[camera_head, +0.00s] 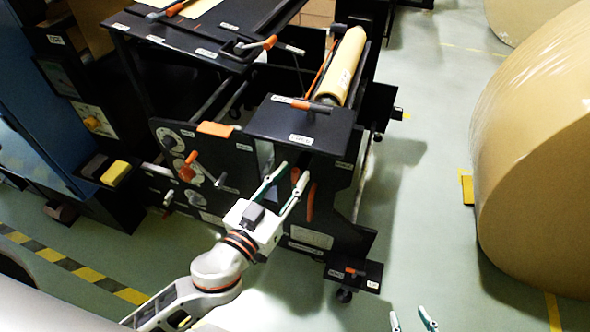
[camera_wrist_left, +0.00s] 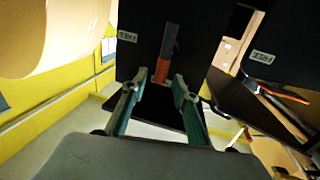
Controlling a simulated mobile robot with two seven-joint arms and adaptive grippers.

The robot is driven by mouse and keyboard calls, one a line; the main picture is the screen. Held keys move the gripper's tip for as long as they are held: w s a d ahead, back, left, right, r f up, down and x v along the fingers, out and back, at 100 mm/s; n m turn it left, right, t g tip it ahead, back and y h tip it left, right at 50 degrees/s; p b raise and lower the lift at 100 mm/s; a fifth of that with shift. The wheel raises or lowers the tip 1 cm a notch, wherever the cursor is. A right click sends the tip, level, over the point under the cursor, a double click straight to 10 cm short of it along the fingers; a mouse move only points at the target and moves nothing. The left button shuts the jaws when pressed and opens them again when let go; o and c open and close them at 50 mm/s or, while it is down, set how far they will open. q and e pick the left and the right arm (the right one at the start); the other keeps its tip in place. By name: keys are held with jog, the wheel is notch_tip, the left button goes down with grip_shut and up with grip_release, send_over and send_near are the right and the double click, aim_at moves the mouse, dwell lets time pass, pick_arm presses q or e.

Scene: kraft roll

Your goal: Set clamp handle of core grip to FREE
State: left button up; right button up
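My left gripper (camera_head: 295,168) is open at the front of the black machine, below its top plate. In the left wrist view, its green fingers (camera_wrist_left: 159,76) stand apart on either side of an orange-ended handle (camera_wrist_left: 164,60) on a black panel. Contact cannot be told. Another upright orange handle (camera_head: 311,202) is just right of the gripper in the head view. An orange-gripped lever (camera_head: 303,104) lies on the top plate by the kraft roll (camera_head: 345,65). My right gripper (camera_head: 411,319) is open and empty at the bottom edge.
An orange crank (camera_head: 188,166) and a dial are on the machine's left panel. A low black pedal plate (camera_head: 354,273) sticks out at the lower right. A large wrapped roll (camera_head: 535,150) stands at the right. The floor between is clear.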

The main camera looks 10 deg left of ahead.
pick_arm(q)
jog(key=shift+x, duration=1.2)
jog(key=shift+f, duration=0.1)
grip_shut()
